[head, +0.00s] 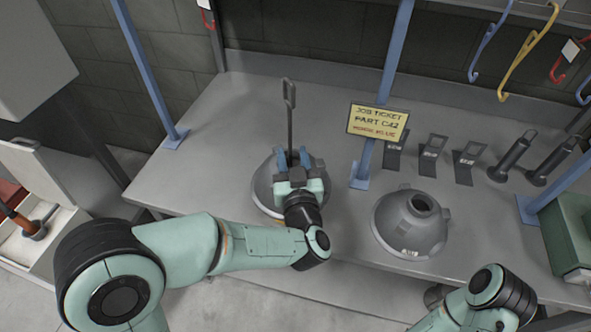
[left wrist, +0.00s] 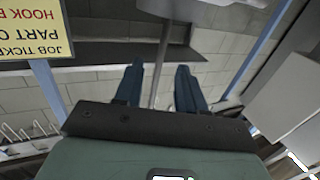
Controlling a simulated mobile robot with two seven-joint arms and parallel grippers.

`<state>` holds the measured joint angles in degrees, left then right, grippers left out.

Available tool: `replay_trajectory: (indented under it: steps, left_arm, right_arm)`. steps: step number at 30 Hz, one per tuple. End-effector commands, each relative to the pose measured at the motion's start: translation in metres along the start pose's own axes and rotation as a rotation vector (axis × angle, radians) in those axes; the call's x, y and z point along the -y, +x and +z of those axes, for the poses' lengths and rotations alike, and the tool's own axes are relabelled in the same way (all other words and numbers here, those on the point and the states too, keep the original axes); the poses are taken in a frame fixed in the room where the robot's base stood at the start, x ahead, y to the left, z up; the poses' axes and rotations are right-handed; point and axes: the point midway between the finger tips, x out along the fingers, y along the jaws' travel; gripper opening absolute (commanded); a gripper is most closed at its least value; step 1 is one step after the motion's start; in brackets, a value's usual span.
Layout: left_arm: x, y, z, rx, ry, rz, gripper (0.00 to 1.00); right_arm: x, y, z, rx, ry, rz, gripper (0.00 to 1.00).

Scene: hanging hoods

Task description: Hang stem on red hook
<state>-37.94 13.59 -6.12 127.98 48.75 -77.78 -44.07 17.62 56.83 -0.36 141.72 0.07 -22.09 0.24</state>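The stem (head: 290,110) is a thin dark rod with a slotted loop at its top, standing upright over the left grey hood (head: 262,185). My left gripper (head: 294,158) is open, with its blue fingers on either side of the rod. In the left wrist view the stem (left wrist: 160,62) passes between the open fingers (left wrist: 158,88), with gaps beside it. Its lower end is hidden by the gripper. One red hook (head: 207,16) hangs at the top left and another red hook (head: 558,72) at the upper right, both with white tags. My right gripper is out of view.
A second hood (head: 400,235), several tagged dark brackets (head: 432,158) and two dark cylindrical parts (head: 512,157) are to the right. Blue posts (head: 146,70) rise from the bench. A yellow hook (head: 525,55) hangs at upper right.

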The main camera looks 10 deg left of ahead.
Motion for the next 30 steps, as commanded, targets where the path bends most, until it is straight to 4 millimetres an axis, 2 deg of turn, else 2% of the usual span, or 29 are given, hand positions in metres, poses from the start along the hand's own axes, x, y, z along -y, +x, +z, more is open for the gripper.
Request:
replay_trajectory:
  steps: [3,10,15,24,26,27,28,30]
  left_arm:
    - [0.0,0.025,-0.002,-0.001,0.002,-0.002,0.4]
    - [0.0,0.058,-0.001,-0.001,0.001,-0.001,0.4]
    - [0.0,0.069,-0.001,-0.001,0.0,0.0,0.4]
    - [0.0,0.07,0.0,0.0,0.0,0.001,0.4]
    - [0.0,0.07,0.0,0.0,0.0,0.001,0.2]
    - [0.0,0.07,0.0,0.0,0.0,0.001,0.07]
    - [0.0,0.07,0.0,0.0,0.0,0.001,0.0]
    - [0.0,0.07,0.0,0.0,0.0,0.001,0.0]
  right_arm:
    - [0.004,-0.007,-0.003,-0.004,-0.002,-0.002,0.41]
    - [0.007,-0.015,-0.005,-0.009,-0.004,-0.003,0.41]
    - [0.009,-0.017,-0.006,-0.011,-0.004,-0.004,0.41]
    - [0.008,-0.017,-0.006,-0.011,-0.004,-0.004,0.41]
    - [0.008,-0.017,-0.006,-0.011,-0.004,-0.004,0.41]
    - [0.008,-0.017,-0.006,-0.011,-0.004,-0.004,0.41]
    - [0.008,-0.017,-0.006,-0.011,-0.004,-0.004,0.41]
    - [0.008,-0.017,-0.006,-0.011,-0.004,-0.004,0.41]
